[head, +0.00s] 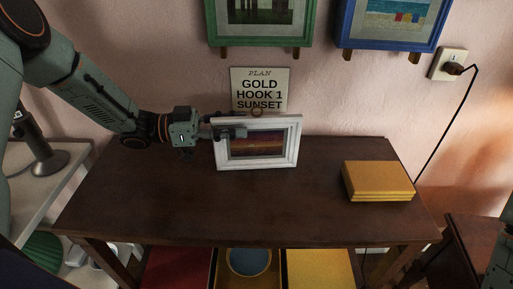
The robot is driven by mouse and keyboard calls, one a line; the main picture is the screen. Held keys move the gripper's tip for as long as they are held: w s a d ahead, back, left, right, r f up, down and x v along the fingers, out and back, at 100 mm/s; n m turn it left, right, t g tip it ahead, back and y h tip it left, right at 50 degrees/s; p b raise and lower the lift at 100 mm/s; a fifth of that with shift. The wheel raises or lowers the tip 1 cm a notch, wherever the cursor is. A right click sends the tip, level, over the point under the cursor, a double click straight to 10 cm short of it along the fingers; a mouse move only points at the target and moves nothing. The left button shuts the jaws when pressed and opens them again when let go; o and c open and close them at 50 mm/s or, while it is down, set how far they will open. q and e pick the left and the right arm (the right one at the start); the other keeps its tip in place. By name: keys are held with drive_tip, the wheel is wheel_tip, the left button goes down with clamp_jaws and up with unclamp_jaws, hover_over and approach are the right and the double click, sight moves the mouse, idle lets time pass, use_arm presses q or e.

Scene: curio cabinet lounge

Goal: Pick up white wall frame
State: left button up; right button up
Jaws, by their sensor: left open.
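The white wall frame (257,163) stands upright, leaning back slightly, on the dark wooden table near the wall. It holds a dark sunset picture. My left gripper (232,131) reaches in from the left and is open at the frame's upper left corner. Its fingers overlap the frame's left side and part of the picture. I cannot tell whether they touch it. My right gripper is not in view.
The dark table (180,210) is mostly clear. A yellow box (378,180) lies at its right. A sign (260,88) reading "PLAN GOLD HOOK 1 SUNSET" is behind the frame. A green frame (262,40) and a blue frame (390,43) hang above.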

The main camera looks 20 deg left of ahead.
sight(272, 141)
use_arm(q)
drive_tip(key=x, duration=0.3)
drive_tip(key=shift+s+r, duration=0.1)
drive_tip(key=shift+s, duration=0.05)
drive_tip(key=shift+a, duration=0.15)
drive_tip(key=shift+c, duration=1)
drive_tip(key=c, duration=0.4)
clamp_jaws()
